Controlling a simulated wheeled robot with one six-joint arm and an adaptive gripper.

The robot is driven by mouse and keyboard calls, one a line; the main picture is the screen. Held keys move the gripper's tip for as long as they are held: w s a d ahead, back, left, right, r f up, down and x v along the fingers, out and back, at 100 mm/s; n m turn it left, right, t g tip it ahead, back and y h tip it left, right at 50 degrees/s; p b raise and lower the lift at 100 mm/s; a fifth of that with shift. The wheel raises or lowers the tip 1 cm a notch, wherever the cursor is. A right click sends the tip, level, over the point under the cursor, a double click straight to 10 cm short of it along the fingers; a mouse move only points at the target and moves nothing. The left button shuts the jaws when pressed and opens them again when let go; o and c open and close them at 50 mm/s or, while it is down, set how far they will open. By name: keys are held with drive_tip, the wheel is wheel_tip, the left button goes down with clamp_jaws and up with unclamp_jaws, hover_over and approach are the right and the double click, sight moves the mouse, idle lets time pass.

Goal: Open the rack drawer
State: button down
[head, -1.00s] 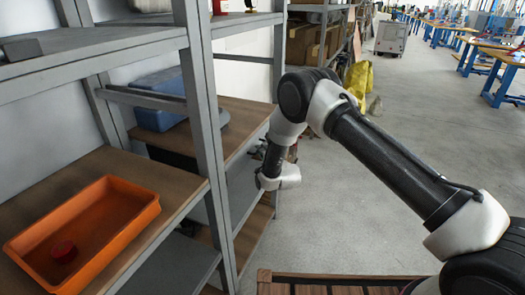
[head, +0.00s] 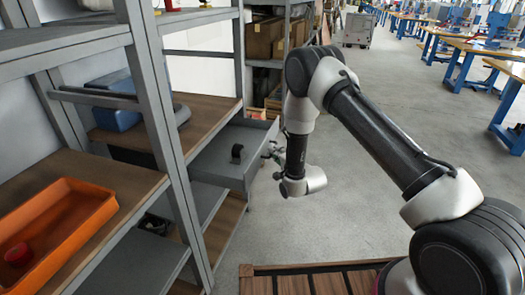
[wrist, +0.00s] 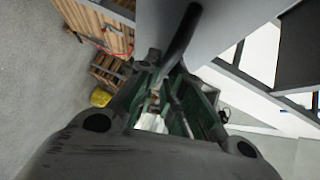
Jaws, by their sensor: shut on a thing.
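The grey rack drawer (head: 215,155) stands pulled out from under the wooden shelf of the metal rack (head: 165,110). Its inside shows, with a small black object (head: 237,153) in it. My gripper (head: 273,154) is at the front of the drawer, on the aisle side, partly hidden by my wrist. In the wrist view my gripper (wrist: 170,82) is shut on the dark bar handle (wrist: 181,35), which runs between the fingers. The pale drawer front (wrist: 225,22) is right beside the handle. The exact finger contact is hard to see.
An orange tray (head: 62,222) with a red item (head: 18,254) sits on the near left shelf. Cardboard boxes (head: 263,40) stand farther back.

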drive_tip(key=shift+s+d, duration=0.3)
drive_tip(key=shift+d, duration=0.4)
drive_tip(key=shift+s+d, duration=0.25)
drive_tip(key=shift+d, duration=0.45)
drive_tip(key=c, duration=1.5)
unclamp_jaws()
drive_tip(key=v, duration=1.2)
